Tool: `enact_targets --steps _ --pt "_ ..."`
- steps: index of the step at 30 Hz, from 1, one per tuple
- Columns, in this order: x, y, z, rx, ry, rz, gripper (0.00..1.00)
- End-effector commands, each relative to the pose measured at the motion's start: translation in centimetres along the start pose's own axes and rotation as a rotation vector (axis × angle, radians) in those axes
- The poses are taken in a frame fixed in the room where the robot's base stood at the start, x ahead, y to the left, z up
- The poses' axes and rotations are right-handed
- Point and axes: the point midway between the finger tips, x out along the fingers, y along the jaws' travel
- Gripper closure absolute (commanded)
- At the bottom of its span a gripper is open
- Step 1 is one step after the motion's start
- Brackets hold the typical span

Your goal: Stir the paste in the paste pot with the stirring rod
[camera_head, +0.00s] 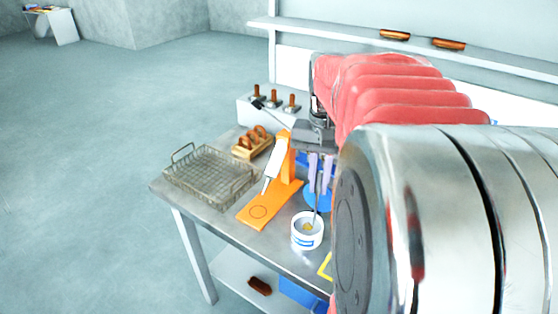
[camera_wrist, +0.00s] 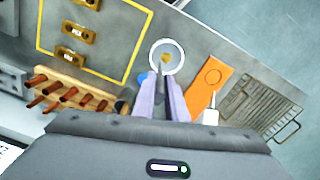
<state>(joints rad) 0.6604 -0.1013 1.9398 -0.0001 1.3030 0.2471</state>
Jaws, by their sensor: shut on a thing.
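The white paste pot (camera_head: 308,243) stands upright on the table near its front edge, with a little yellowish paste (camera_head: 308,227) inside. In the wrist view the pot (camera_wrist: 181,63) is straight ahead of the fingertips. My gripper (camera_head: 320,172) points down above the pot and is shut on the thin, dark stirring rod (camera_head: 316,203). The rod's lower end reaches to the pot's opening; I cannot tell whether it touches the paste. In the wrist view my gripper (camera_wrist: 161,95) has two lilac fingers either side of the rod, which is mostly hidden.
An orange stand (camera_head: 258,212) with a white nozzle is left of the pot. A wire basket (camera_head: 210,178) lies farther left. A wooden rack (camera_head: 250,147) of brown-handled pieces stands behind. Yellow tape (camera_wrist: 110,76) outlines an area with metal fixtures (camera_wrist: 78,32).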

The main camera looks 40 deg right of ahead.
Motion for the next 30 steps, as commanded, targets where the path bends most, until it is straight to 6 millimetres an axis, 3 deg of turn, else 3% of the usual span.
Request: enact_targets --steps 30 --pt "0.0 -2.2 -0.7 -0.001 0.000 0.000 1.00"
